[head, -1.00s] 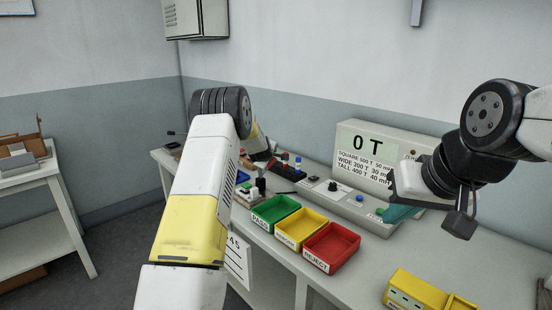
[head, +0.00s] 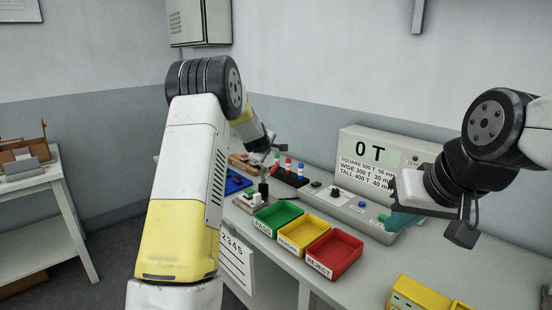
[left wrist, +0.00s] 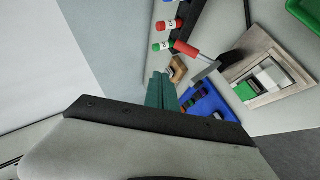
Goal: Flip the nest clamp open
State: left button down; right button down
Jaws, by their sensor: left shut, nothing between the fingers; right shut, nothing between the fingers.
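The nest (left wrist: 268,78) is a pale square frame with green and white blocks in it, in the left wrist view. A red-handled lever (left wrist: 186,48) with a grey metal bar reaches to its edge and looks like the clamp; whether it is closed is unclear. In the head view the nest (head: 248,203) stands left of the green bin, with a dark upright part beside it. My left gripper (left wrist: 159,88) is shut and empty, apart from the red handle; its tip in the head view is small (head: 270,143). My right gripper (head: 405,221) is shut and empty by the display unit.
A blue tray (left wrist: 210,103) lies near the left fingers. Capped cylinders stand in a black rack (head: 291,178). Green (head: 277,217), yellow (head: 301,232) and red (head: 335,254) bins line the front of the bench. A display unit (head: 379,150) reading 0 T stands behind.

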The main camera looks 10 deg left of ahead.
pick_arm(q)
jog(key=shift+s+d+r, duration=0.25)
jog(key=shift+s+r, duration=0.85)
jog(key=shift+s, duration=0.05)
jog(key=shift+r, duration=0.1)
